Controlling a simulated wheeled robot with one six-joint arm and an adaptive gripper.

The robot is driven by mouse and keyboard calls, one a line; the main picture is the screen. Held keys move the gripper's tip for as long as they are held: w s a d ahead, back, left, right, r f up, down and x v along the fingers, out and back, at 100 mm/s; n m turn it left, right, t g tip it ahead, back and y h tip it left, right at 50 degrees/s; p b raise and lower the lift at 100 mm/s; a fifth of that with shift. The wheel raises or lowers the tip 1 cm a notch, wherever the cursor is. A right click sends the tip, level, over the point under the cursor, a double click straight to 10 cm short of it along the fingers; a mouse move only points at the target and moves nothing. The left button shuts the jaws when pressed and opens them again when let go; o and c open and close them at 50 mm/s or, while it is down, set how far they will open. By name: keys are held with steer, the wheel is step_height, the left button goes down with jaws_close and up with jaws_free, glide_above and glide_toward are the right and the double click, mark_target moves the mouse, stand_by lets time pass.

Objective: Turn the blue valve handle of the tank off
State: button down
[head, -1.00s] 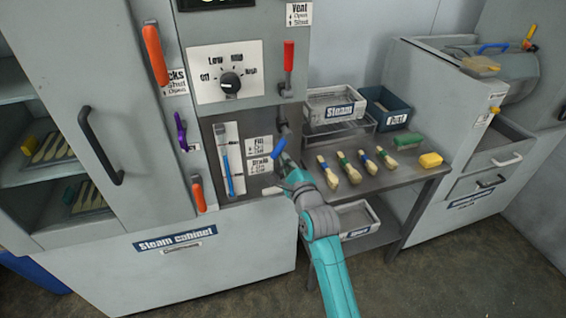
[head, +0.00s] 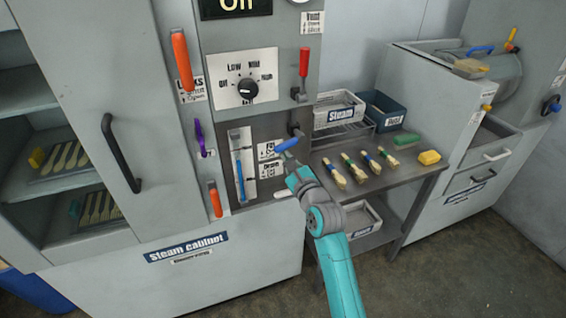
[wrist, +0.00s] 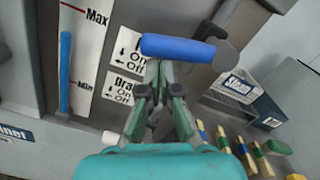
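The blue valve handle (head: 288,144) sticks out left from its grey pivot on the steam cabinet's tank panel, slightly tilted in the head view. In the wrist view the blue handle (wrist: 180,47) lies nearly level, its dark round pivot at the right end. My gripper (wrist: 159,78) has its fingers drawn close together, with the tips at the handle's lower edge; nothing shows between them. In the head view my gripper (head: 288,160) is just below the handle. I cannot tell whether the tips touch it. Fill and drain labels (wrist: 125,75) sit to the left.
A level gauge (head: 241,165) with a blue column is left of the labels. A white lever (head: 286,193) is below. To the right stands a table (head: 330,160) with several brushes, a steam tray (head: 340,114) and a dark blue bin (head: 388,108).

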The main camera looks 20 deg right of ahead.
steer(key=shift+a+r, duration=0.5)
steer(key=shift+r, duration=0.65)
steer(key=s+f, duration=0.5)
steer(key=s, duration=0.5)
steer(key=shift+s, duration=0.4)
stand_by(0.4)
